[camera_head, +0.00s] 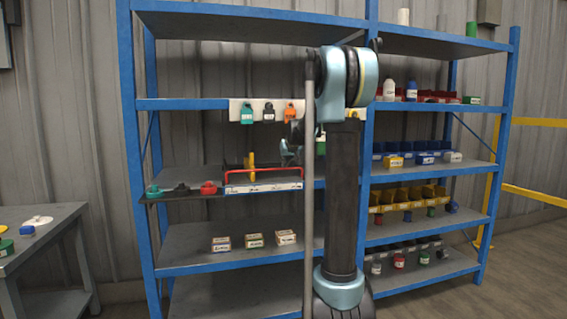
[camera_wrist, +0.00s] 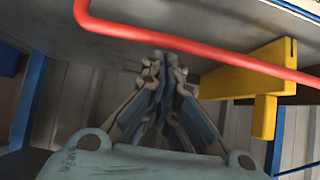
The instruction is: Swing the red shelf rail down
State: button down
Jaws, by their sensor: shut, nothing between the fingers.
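The red shelf rail (camera_head: 262,170) runs along the front edge of the left bay's middle shelf in the head view. It stands above the white label strip (camera_head: 263,188), with its left end bent down. In the wrist view the rail (camera_wrist: 195,48) crosses the top, bent at the left. My gripper (camera_head: 286,152) is shut and empty, just above the rail's right part in the head view and partly hidden by my arm. In the wrist view its fingertips (camera_wrist: 163,62) meet close to the rail; I cannot tell whether they touch it.
A yellow part (camera_head: 250,165) stands behind the rail; it also shows in the wrist view (camera_wrist: 262,115). Green, black and red items, including a red one (camera_head: 208,188), sit left of the rail. Tags (camera_head: 247,114) hang above. Small boxes (camera_head: 254,240) stand on the shelf below.

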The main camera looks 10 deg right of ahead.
jog(key=shift+s+d+f, duration=0.1)
jog(key=shift+s, duration=0.6)
